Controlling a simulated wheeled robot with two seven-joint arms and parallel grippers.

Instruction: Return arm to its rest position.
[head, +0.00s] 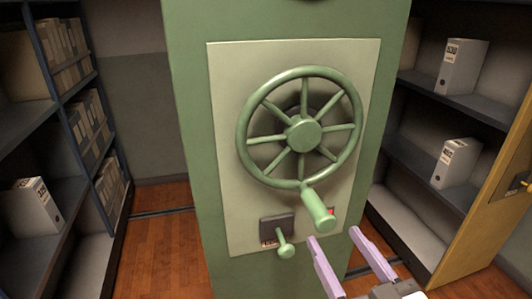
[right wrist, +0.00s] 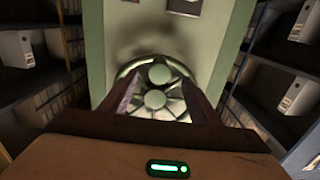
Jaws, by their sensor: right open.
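My right gripper (head: 334,240) is open and empty in the lower right of the head view, with its two pale purple fingers pointing up toward the green cabinet. It is below and right of the crank handle (head: 318,208) of the green handwheel (head: 303,133), apart from it in the picture. The handwheel also shows in the right wrist view (right wrist: 155,99), between the two spread fingers, with nothing gripped. My left gripper is not in view.
The green cabinet (head: 190,150) stands ahead, with a small lever (head: 285,247) on a dark plate below the wheel. Shelving with binders (head: 38,205) is on the left. More shelves (head: 455,165) and a yellow door-like panel (head: 490,195) are on the right. Wooden floor (head: 155,240) shows at left.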

